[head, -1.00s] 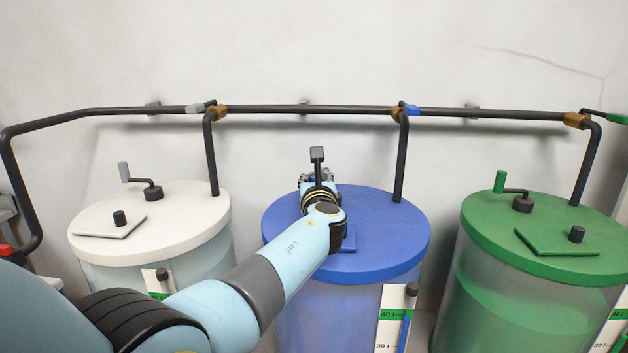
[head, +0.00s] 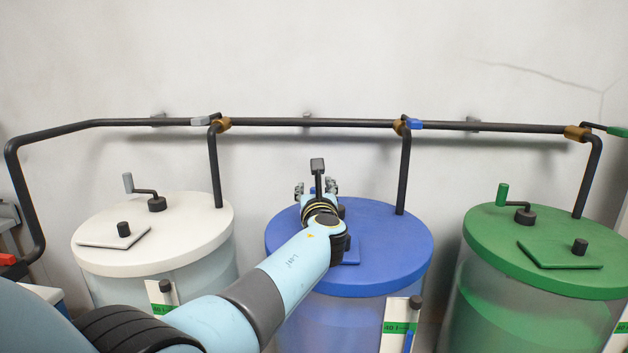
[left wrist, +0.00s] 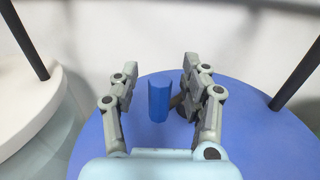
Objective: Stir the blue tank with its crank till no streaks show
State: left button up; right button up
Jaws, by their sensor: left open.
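The blue tank (head: 385,240) stands in the middle of the head view, with a round blue lid and a translucent body. My arm hides the left part of its body, so I cannot tell whether streaks show. The crank's blue handle (left wrist: 158,101) stands upright between my left gripper's fingers in the left wrist view, with a gap on each side. A dark crank arm (left wrist: 178,100) runs from it toward the right finger. My left gripper (left wrist: 158,88) is open around the handle; in the head view the gripper (head: 317,187) is over the lid's back left, mostly hidden by its wrist.
A white tank (head: 190,225) stands left and a green tank (head: 490,225) right, each with a crank. A dark pipe (head: 300,122) runs along the wall, with a branch (head: 405,170) dropping to the blue lid's back right. A level gauge (head: 397,318) is at the front.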

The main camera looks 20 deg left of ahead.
pick_arm(q)
notch_tip(320, 180, up, 10)
jog(key=shift+f, duration=0.25)
